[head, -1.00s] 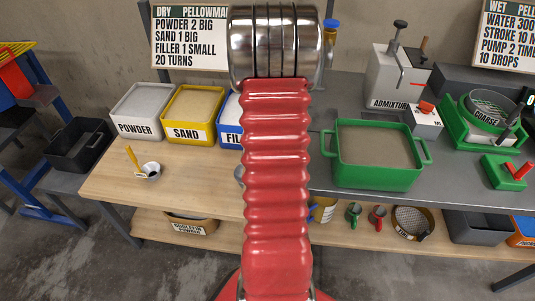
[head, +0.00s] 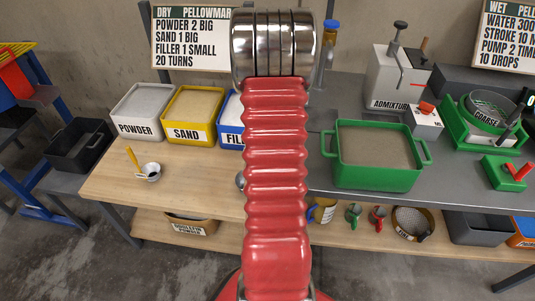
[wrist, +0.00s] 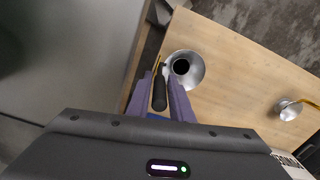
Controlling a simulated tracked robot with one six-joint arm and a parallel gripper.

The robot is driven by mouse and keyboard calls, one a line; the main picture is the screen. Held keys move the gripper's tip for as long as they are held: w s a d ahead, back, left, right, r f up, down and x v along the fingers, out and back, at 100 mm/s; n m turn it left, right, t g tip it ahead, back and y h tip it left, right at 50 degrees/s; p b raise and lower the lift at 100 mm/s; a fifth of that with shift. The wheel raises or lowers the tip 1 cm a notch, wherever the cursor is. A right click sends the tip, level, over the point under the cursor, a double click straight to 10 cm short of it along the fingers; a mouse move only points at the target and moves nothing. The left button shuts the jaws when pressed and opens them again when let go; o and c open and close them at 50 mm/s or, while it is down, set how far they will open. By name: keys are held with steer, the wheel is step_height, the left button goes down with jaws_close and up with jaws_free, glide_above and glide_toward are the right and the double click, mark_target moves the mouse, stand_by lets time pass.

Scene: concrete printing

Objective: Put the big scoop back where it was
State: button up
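The big scoop has a round metal bowl (wrist: 190,70) with a dark centre and a black handle (wrist: 160,92), seen in the wrist view. My gripper (wrist: 161,78) has its two purple fingers on either side of the handle, seemingly closed on it. In the head view my red arm hides the gripper and most of the scoop; a small piece of metal bowl (head: 240,181) shows at the arm's left edge, over the wooden worktop. I cannot tell whether the scoop touches the worktop. A smaller scoop with a yellow handle (head: 152,172) lies on the worktop to the left.
Tubs of powder (head: 140,127), sand (head: 190,133) and filler (head: 231,137) stand along the back of the wooden worktop (head: 195,190). A green tub (head: 375,173) and the admixture dispenser (head: 391,88) are on the grey bench to the right. The front of the worktop is clear.

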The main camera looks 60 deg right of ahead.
steer(key=o, duration=0.3)
step_height(320, 180, up, 12)
steer(key=shift+d+f, duration=0.1)
steer(key=shift+r, duration=0.25)
stand_by(0.4)
stand_by(0.6)
